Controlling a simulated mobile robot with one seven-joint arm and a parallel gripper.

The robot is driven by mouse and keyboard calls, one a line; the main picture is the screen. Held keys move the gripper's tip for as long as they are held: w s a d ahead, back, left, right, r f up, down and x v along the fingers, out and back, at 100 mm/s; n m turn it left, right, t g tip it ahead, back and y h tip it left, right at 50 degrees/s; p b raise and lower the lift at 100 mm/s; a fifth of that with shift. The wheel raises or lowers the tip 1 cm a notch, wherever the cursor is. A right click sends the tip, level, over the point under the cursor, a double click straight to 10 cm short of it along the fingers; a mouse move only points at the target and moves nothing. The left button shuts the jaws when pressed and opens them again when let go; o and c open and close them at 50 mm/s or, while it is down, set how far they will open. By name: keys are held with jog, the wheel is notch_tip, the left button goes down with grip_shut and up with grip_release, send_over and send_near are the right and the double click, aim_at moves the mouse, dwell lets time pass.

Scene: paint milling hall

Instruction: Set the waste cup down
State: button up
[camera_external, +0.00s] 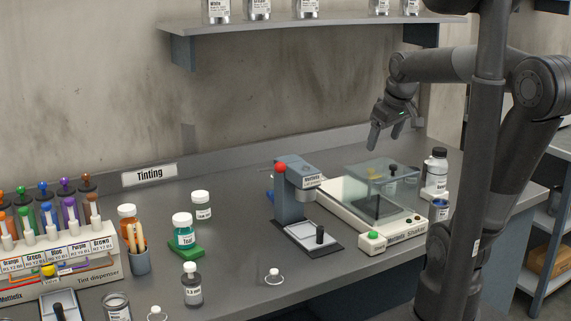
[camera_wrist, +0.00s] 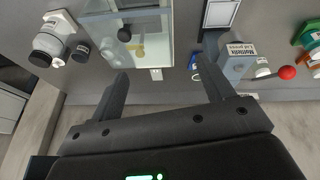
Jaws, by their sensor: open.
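My gripper (camera_external: 395,131) is open, with its fingers pointing down, above the back of the table near the wall, behind the shaker. In the wrist view nothing is between the fingers (camera_wrist: 165,65). I cannot read a waste label on any cup. A small blue cup with a pale label (camera_external: 439,210) stands upright at the right of the shaker, in front of a white bottle with a black cap (camera_external: 435,178). I cannot tell if it is the waste cup. My gripper is apart from it. The bottle also shows in the wrist view (camera_wrist: 49,42).
The shaker (camera_external: 380,238) with its clear lid and the press (camera_external: 290,190) with a red knob stand below and left of my gripper. Jars and a tint dispenser (camera_external: 100,262) fill the left. A shelf (camera_external: 300,33) hangs on the wall. The table front centre is fairly clear.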

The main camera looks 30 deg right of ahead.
jog(key=s+a+f+m+t, duration=0.1)
jog(key=s+a+f, duration=0.2)
jog(key=s, duration=0.4)
jog(key=shift+a+m+y, duration=0.25)
jog(key=shift+m+y, duration=0.15)
